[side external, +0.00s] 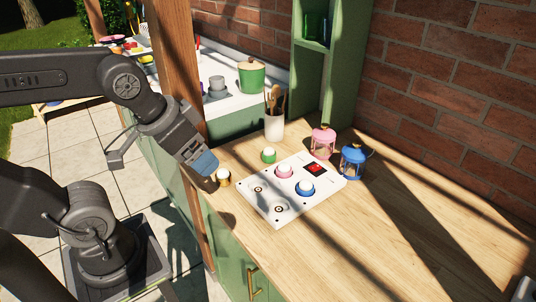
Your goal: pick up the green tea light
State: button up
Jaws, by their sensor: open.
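The green tea light (268,156), a small green cup with a white top, stands upright on the wooden counter, just behind the white board (250,208). My gripper (207,166) is open and empty. It hangs over the counter's left edge, to the left of the green tea light and apart from it. Its fingertips look bluish and point down to the right. The gap between them is hard to make out from this side. A gold tea light (223,178) stands close to the fingertips; I cannot tell whether they touch.
A pink tea light (284,173) and a blue tea light (306,188) sit on the board. A pink lantern (322,143) and a blue lantern (353,162) stand to the right. A utensil cup (274,127) stands behind. A wooden post (181,70) rises beside my arm.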

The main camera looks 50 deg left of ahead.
jog(key=n+g+y, duration=0.2)
jog(key=n, duration=0.5)
send_over(269, 149)
jog(key=s+d, duration=0.1)
jog(key=f, duration=1.7)
jog(key=shift+s+d+f, duration=0.2)
jog(key=shift+f, duration=0.05)
jog(key=shift+y, duration=0.3)
jog(key=shift+a+x, duration=0.2)
jog(key=shift+x, duration=2.7)
jog(key=shift+s, duration=0.15)
jog(key=shift+c, duration=0.3)
jog(key=c, duration=1)
